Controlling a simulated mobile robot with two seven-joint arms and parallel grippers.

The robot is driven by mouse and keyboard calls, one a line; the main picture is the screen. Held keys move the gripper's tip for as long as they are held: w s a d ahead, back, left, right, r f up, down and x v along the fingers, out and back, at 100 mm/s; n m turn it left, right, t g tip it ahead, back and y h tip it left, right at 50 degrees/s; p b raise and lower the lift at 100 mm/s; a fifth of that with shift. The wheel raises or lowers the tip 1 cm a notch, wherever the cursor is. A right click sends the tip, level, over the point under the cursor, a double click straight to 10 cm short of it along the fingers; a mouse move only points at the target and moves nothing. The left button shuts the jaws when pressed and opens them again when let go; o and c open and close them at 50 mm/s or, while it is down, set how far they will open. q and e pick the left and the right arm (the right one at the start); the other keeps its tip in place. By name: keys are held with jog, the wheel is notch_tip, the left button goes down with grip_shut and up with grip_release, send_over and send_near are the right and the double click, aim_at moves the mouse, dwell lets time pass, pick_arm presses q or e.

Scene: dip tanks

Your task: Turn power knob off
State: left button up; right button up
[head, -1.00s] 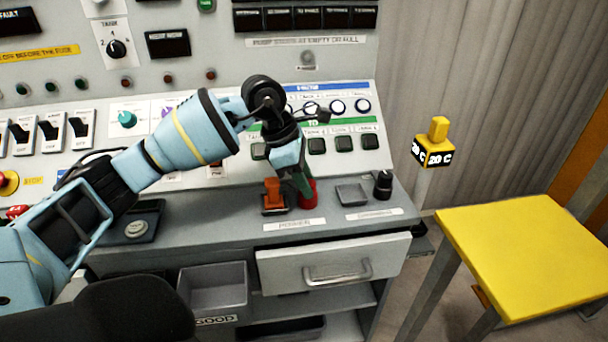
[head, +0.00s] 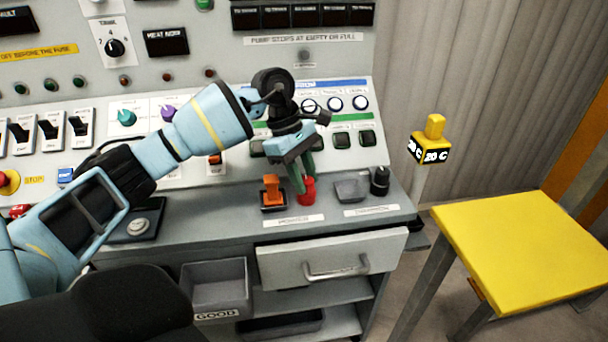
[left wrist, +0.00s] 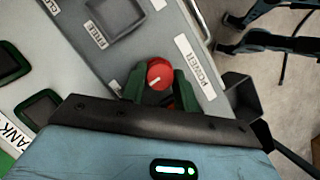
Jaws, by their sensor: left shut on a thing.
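The power knob is a round red knob (head: 307,191) on the grey desk, to the right of an orange switch (head: 271,189). My left gripper (head: 304,183) reaches down over it, its green fingers on either side. In the left wrist view the red knob (left wrist: 160,74) sits between the two fingers of the left gripper (left wrist: 158,82), which is shut on it. A short white mark shows on the knob's top. A white label (left wrist: 195,66) with partly readable lettering lies beside it. My right gripper is not in view.
A grey square piece (head: 350,190) and a black knob (head: 380,181) stand to the right on the desk. The sloped panel with buttons rises behind. A drawer (head: 335,257) is below, and a yellow table (head: 525,250) stands at the right.

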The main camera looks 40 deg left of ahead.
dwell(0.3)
pick_arm(q)
jog(key=o, duration=1)
jog(key=v, duration=0.8)
jog(key=shift+f, duration=0.1)
